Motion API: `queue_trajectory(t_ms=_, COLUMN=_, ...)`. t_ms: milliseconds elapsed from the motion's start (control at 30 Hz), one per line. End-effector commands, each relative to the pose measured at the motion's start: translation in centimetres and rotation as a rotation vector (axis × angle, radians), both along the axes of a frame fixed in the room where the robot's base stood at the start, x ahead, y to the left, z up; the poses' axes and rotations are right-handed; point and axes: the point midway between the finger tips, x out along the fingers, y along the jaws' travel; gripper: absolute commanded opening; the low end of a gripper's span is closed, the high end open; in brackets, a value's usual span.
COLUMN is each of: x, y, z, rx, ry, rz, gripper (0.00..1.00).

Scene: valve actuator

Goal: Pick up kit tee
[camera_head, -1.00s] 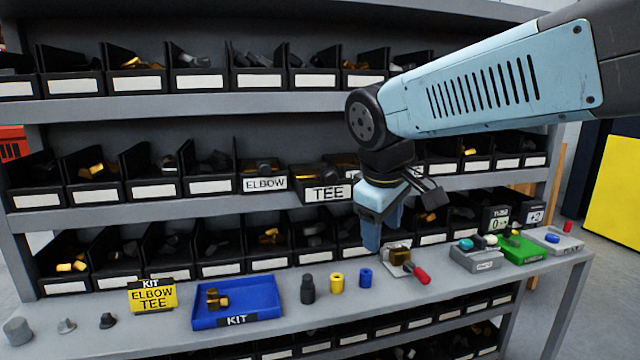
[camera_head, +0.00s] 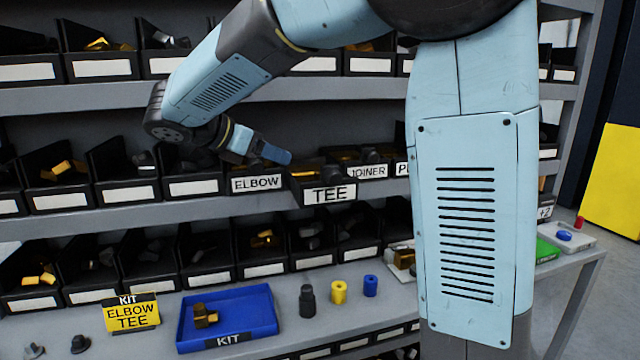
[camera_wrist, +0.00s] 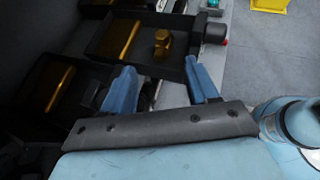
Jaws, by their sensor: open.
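The bin labelled TEE (camera_head: 329,195) sits on the middle shelf, right of the bin labelled ELBOW (camera_head: 257,184). The tee inside it is not clear in the head view. My gripper (camera_head: 278,156) is just above the ELBOW and TEE bins, pointing right. In the wrist view its two blue fingers (camera_wrist: 162,78) are apart, with nothing between them. Ahead of them is a black bin (camera_wrist: 108,45) holding a brass fitting (camera_wrist: 162,42); its label cannot be read. The blue KIT tray (camera_head: 257,324) on the bench holds one brass fitting (camera_head: 205,316).
A yellow KIT ELBOW TEE sign (camera_head: 132,313) stands left of the tray. Dark, yellow (camera_head: 339,291) and blue (camera_head: 370,286) cylinders stand right of it. Bin walls and the shelf above (camera_head: 100,98) crowd my gripper. My arm hides part of the right side.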

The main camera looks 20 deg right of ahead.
Motion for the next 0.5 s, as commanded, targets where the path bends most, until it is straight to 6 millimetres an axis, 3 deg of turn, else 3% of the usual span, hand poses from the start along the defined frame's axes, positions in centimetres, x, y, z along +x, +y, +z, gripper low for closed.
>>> queue_trajectory(t_ms=300, x=1.8, y=-4.9, z=-2.5, rx=-0.001, ry=0.001, rz=-0.015, gripper=0.59)
queue_trajectory(t_ms=500, x=2.7, y=-7.0, z=-3.6, rx=0.0, ry=0.0, rz=-0.016, gripper=0.59)
